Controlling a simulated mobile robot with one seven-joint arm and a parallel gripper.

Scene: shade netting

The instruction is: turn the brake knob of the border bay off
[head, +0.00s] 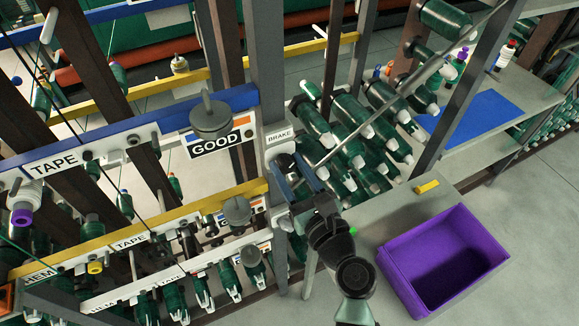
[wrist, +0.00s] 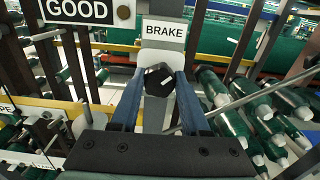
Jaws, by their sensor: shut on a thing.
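The brake knob is a dark, faceted knob (wrist: 158,82) on a grey post, just below a white plate reading BRAKE (wrist: 163,32). In the head view the knob (head: 286,161) is small and partly covered by my gripper, under the same BRAKE plate (head: 280,134). My gripper (wrist: 159,77) has its blue fingers on the left and right sides of the knob and is shut on it. In the head view my gripper (head: 292,168) reaches the post from the lower right. A small pale mark shows on the knob face; its exact angle is hard to tell.
A GOOD sign (head: 216,145) stands left of the post, with TAPE and HEM rails further left. Green bobbins (head: 350,125) and a slanting grey rod are close on the right. A purple bin (head: 443,260) stands lower right, near a yellow block (head: 427,186).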

